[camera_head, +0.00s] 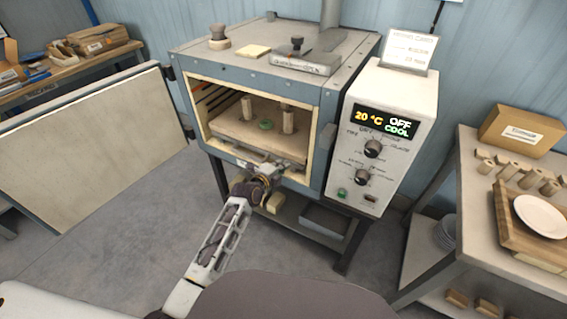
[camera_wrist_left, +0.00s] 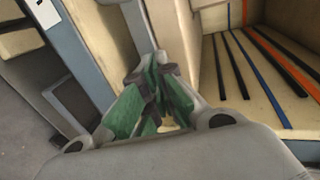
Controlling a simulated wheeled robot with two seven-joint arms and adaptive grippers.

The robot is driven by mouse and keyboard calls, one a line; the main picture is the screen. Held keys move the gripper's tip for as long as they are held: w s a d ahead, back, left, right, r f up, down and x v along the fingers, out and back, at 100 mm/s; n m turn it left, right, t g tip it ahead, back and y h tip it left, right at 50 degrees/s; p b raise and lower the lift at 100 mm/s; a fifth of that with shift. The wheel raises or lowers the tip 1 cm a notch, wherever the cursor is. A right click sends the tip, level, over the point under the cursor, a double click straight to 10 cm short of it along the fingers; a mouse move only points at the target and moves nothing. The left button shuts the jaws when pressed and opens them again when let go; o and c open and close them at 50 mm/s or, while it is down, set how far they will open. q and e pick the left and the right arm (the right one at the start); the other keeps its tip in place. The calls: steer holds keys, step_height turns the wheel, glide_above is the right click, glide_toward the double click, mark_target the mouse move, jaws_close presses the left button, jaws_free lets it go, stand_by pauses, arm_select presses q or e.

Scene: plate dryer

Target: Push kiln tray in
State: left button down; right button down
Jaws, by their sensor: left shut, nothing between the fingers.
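The kiln (camera_head: 262,77) stands open at the front, showing its pale chamber. The kiln tray (camera_head: 228,128) is a beige slab inside, bearing two upright posts (camera_head: 288,121) and a small green piece (camera_head: 265,124). My left gripper (camera_head: 264,170) is at the chamber mouth, close to the tray's front edge. Its green-padded fingers (camera_wrist_left: 152,92) show shut and empty in the left wrist view. A grey bar (camera_wrist_left: 140,28) lies just beyond the fingertips there; I cannot tell whether they touch it. My right gripper is not in view.
The kiln door (camera_head: 90,145) is swung wide open to the left. A control box (camera_head: 386,130) on the kiln's right reads 20 °C, OFF and COOL. A side table (camera_head: 470,205) at right holds a box, small cylinders and a plate. Floor at lower left is clear.

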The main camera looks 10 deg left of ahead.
mark_target(287, 157)
arm_select(q)
steer(key=shift+w+d, duration=0.25)
steer(key=shift+w, duration=0.65)
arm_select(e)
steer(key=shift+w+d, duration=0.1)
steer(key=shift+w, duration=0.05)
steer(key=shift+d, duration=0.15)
arm_select(q)
steer(key=shift+w, duration=0.1)
steer(key=shift+w+d+r, duration=0.1)
steer(key=shift+w+d, duration=0.2)
steer(key=shift+w, duration=0.45)
steer(key=shift+x, duration=1)
steer(key=shift+w+d+r+b, duration=0.2)
steer(key=shift+w+b, duration=0.1)
steer(key=shift+w, duration=0.4)
steer(key=shift+r, duration=0.1)
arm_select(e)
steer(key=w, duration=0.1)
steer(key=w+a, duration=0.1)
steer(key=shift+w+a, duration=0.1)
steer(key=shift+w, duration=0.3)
